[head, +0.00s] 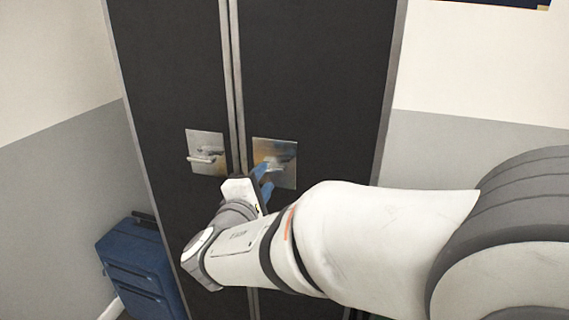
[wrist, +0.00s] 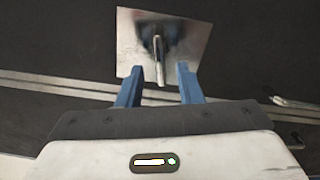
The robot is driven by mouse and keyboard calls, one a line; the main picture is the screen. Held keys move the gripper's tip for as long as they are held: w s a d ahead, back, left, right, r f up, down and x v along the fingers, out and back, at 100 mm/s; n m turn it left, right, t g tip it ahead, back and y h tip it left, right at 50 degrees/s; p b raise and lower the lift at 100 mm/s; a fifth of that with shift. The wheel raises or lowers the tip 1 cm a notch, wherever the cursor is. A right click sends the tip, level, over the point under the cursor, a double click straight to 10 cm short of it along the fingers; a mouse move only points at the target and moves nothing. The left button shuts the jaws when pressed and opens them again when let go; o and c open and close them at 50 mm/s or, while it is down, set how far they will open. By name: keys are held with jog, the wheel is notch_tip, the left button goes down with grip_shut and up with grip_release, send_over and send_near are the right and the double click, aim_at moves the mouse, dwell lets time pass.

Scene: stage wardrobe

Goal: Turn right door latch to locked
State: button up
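The right door latch is a metal lever (head: 281,161) on a square metal plate (head: 284,181) on the right dark door (head: 315,80). In the wrist view the lever (wrist: 159,70) stands out from its plate (wrist: 130,50) and points down towards my gripper. My gripper (wrist: 158,82) has two blue fingers set apart, with the lever's end between their tips. I see a gap on both sides of the lever, so the gripper is open. In the head view my gripper (head: 264,170) is at the plate's left side and partly hides the plate.
The left dark door (head: 180,70) has a similar plate with a lever (head: 205,156), close to the left of my gripper. A metal seam (head: 235,80) runs between the doors. A blue suitcase (head: 140,268) stands on the floor at lower left. A grey and white wall is at right.

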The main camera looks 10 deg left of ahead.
aim_at(269, 172)
jog(key=shift+w+d, duration=0.15)
jog(key=shift+w, duration=1.55)
